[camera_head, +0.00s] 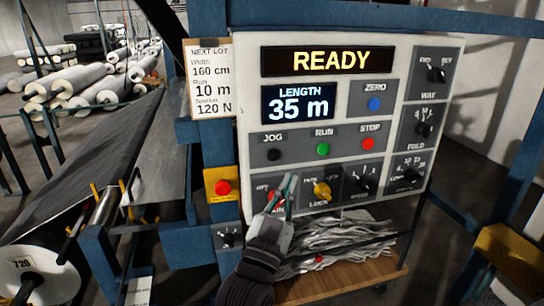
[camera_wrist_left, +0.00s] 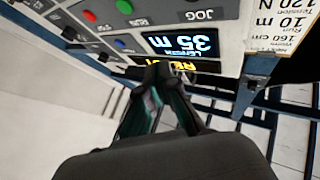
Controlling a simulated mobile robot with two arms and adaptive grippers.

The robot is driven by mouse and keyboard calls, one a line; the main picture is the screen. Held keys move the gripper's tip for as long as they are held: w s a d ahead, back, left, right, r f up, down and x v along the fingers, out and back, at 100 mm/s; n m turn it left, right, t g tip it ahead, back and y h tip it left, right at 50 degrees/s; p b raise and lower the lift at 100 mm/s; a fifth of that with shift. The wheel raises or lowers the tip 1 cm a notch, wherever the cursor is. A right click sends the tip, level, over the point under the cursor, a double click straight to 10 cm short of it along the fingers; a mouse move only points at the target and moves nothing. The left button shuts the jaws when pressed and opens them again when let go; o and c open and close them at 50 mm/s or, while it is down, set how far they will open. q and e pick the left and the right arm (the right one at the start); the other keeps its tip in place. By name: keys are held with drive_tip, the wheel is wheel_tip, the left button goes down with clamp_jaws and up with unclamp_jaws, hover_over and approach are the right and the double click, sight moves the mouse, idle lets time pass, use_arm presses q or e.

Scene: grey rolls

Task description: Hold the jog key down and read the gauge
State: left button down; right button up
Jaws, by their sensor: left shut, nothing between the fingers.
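The black JOG key (camera_head: 274,155) is on the left of the white control panel (camera_head: 250,110), in a row with the green RUN and red STOP keys. The length gauge (camera_head: 298,102) above it reads 35 m, and it also shows upside down in the left wrist view (camera_wrist_left: 182,43). A display (camera_head: 318,61) above reads READY. My left gripper (camera_head: 288,182) is shut and empty, its tips in the picture below and right of the JOG key. The wrist view shows its closed fingers (camera_wrist_left: 158,78). Whether the tips touch the panel I cannot tell. My right gripper is out of view.
A blue ZERO key (camera_head: 374,104) sits right of the gauge. Rotary knobs, including a yellow one (camera_head: 322,190), line the lower and right panel. A red button on yellow (camera_head: 222,187) is left. A card (camera_head: 211,78) reads 160 cm, 10 m, 120 N.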

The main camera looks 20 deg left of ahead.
sight(273, 155)
use_arm(q)
drive_tip(key=shift+w, duration=0.1)
drive_tip(key=shift+w+a+b, duration=0.2)
drive_tip(key=shift+w+a, duration=0.6)
drive_tip(key=shift+w, duration=0.4)
drive_tip(key=shift+w+a+b, duration=0.15)
drive_tip(key=shift+w+a, duration=0.7)
drive_tip(key=shift+w, duration=0.35)
drive_tip(key=shift+w+a+b, duration=0.2)
drive_tip(key=shift+w+a, duration=0.6)
drive_tip(key=shift+w, duration=0.4)
drive_tip(key=shift+w+a, duration=0.25)
drive_tip(key=shift+w, duration=0.1)
